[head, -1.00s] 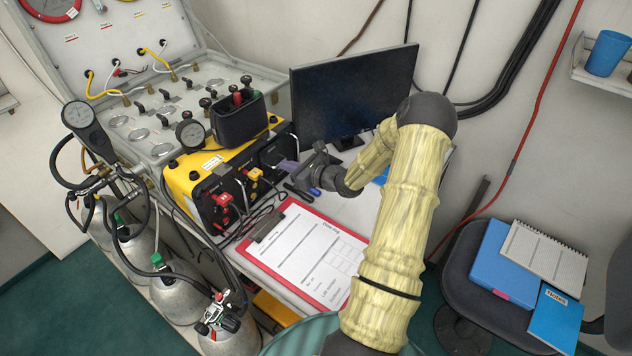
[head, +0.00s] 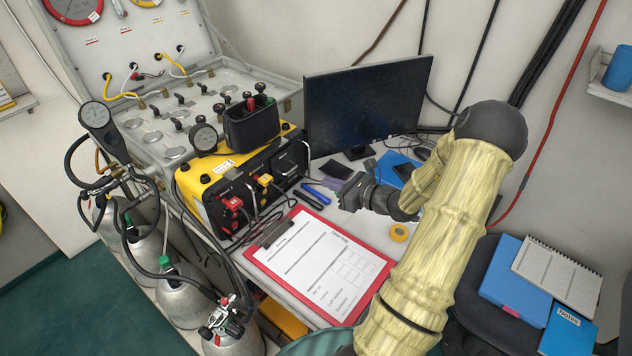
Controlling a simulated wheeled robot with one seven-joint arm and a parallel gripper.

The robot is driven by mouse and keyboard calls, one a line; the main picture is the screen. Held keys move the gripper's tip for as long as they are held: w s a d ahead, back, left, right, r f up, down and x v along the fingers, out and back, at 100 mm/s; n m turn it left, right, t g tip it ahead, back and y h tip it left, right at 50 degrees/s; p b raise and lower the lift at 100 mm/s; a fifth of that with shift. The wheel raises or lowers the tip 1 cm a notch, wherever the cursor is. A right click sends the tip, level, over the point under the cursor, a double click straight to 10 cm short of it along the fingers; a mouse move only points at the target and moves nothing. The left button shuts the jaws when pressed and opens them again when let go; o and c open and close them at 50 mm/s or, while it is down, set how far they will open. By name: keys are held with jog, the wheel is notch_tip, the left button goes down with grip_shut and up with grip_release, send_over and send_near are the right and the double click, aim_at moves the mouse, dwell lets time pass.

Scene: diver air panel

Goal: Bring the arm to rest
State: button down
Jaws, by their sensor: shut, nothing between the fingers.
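My gripper (head: 345,194) is at the end of my arm, above the desk, between the monitor and the red clipboard. It is shut and empty. The arm, in a pale yellow cover, reaches up from the bottom of the view and bends back down to the left. The gripper is apart from the yellow comms box (head: 235,185) to its left. The forearm hides part of the desk behind it.
A monitor (head: 365,100) stands behind the gripper. A red clipboard (head: 320,262), a tape roll (head: 399,232) and pens (head: 310,197) lie on the desk. Gas cylinders (head: 185,295) stand at left. A chair with blue folders (head: 503,270) is at right.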

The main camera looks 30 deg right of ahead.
jog(key=s+a+n+g+y, duration=0.1)
jog(key=s+a+n+g, duration=0.35)
jog(key=a+n, duration=0.35)
jog(key=s+a+n+g+y, duration=0.25)
jog(key=a+n+g, duration=0.3)
jog(key=a, duration=0.45)
jog(key=s+a+r+n+g+h, duration=0.1)
jog(key=s+n+h, duration=0.3)
jog(key=n, duration=0.5)
jog(key=s+a+r+n+h, duration=0.4)
jog(key=n+h, duration=0.1)
jog(key=n, duration=0.4)
jog(key=shift+a+r+g, duration=0.15)
jog(key=shift+a+g, duration=0.2)
jog(key=shift+g, duration=0.05)
jog(key=shift+s, duration=0.15)
jog(key=shift+d, duration=0.1)
